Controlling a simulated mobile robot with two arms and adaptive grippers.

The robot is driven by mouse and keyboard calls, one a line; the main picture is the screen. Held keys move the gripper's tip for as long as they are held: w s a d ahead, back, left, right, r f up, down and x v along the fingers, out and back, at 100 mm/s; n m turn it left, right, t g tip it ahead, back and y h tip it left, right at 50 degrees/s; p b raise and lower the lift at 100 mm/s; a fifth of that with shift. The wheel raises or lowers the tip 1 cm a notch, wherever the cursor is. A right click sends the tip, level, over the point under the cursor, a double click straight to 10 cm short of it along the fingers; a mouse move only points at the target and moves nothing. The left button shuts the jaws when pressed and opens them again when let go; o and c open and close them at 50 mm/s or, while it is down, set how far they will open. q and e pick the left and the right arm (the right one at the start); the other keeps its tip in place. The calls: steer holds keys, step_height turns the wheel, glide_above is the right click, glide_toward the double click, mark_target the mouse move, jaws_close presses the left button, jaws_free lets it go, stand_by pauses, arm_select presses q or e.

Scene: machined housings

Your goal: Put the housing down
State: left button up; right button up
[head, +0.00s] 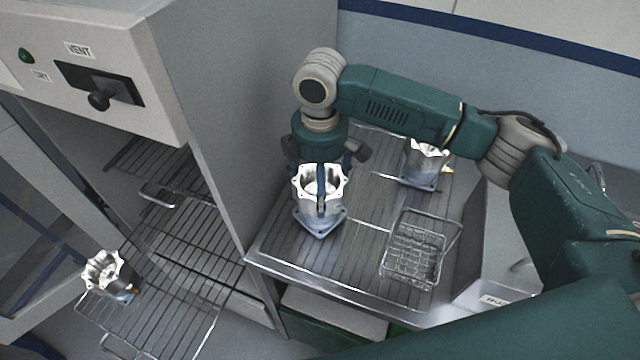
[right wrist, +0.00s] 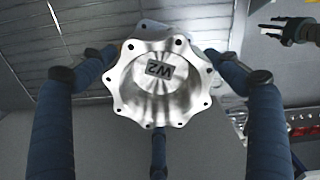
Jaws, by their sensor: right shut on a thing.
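My right gripper (head: 322,180) is shut on a silvery flanged housing (head: 318,212) over the ribbed metal worktop (head: 365,215). The housing is upright, with its scalloped open rim up and its square base flange down. I cannot tell whether the base touches the worktop. In the right wrist view the same housing (right wrist: 158,82) sits between the blue fingers and shows a dark "W2" label inside. A dark gripper, likely my left one (right wrist: 288,30), shows small at the top right of that view; its jaw state is unclear.
A second housing (head: 425,165) stands at the worktop's back. A wire basket (head: 413,262) stands at its front right. To the left is a cabinet (head: 215,130) with a VENT lever (head: 98,98) and wire shelves; a third housing (head: 110,278) stands on the pulled-out lower rack (head: 165,325).

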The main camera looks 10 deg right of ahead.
steer(key=shift+f, duration=0.6)
steer(key=o, duration=1.8)
steer(key=shift+f, duration=0.15)
steer(key=shift+c, duration=0.2)
step_height(320, 180, up, 12)
steer(key=b, duration=0.3)
steer(key=shift+b, duration=0.3)
